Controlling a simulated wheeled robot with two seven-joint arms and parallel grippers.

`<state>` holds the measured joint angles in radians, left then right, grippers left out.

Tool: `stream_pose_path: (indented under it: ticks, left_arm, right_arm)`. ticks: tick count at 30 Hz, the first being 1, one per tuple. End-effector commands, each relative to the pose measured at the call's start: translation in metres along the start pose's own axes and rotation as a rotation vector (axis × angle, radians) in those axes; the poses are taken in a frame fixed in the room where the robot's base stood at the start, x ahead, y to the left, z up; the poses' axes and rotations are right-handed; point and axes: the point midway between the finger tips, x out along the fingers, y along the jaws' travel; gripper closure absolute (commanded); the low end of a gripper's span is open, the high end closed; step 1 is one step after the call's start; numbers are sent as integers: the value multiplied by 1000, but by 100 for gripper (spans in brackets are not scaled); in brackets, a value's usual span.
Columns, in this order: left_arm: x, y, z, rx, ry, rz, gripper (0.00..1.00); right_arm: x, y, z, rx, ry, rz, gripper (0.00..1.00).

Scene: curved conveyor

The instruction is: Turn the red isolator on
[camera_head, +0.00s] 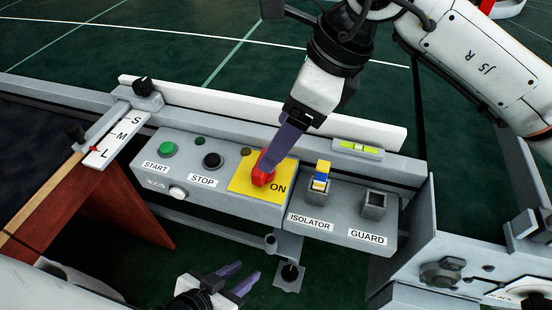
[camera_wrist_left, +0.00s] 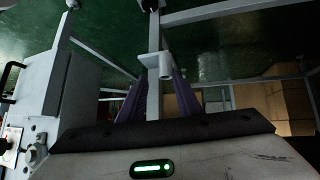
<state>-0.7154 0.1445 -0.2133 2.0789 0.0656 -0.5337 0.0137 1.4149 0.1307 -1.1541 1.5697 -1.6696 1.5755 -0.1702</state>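The red isolator (camera_head: 262,178) is a red rotary knob on a yellow plate (camera_head: 243,183) on the grey control panel. The plate's visible word is "ON", to the right of the knob. My right gripper (camera_head: 264,168) comes down from above with its purple fingers at the knob, seemingly touching it. The fingers overlap from this side and hide part of the knob, so its exact angle and the grip are unclear. My left gripper (camera_head: 246,272) is below the panel, with its fingers apart and empty. Its fingers also show apart in the left wrist view (camera_wrist_left: 160,82).
The panel holds a green START button (camera_head: 167,149), a black STOP button (camera_head: 212,160), a blue-yellow-white piece in the isolator socket (camera_head: 322,178) and an empty guard socket (camera_head: 374,205). A post (camera_wrist_left: 154,60) stands before my left gripper. The conveyor rail (camera_head: 60,92) runs behind.

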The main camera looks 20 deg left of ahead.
Motion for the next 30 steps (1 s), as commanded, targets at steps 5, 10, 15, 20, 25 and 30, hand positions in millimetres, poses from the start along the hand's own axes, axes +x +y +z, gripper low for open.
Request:
stream_pose_path:
  ticks: [5, 10, 15, 20, 25, 30]
  left_arm:
    - [7, 1, 7, -18, 19, 6, 69]
    - [9, 3, 6, -34, 39, 12, 69]
    - [9, 4, 4, -44, 48, 14, 69]
    - [7, 5, 0, -46, 56, 16, 69]
    - [7, 5, 1, -46, 55, 16, 69]
    - [7, 5, 2, -45, 52, 16, 69]
  right_arm:
    - [39, 0, -6, 10, -1, -1, 27]
    - [62, -1, -8, 17, 0, -4, 27]
    - [72, -2, -8, 18, -1, -7, 27]
    - [74, -2, -8, 19, -1, -7, 27]
    - [73, -2, -8, 19, -1, -7, 32]
    - [73, -2, -8, 19, -1, -7, 60]
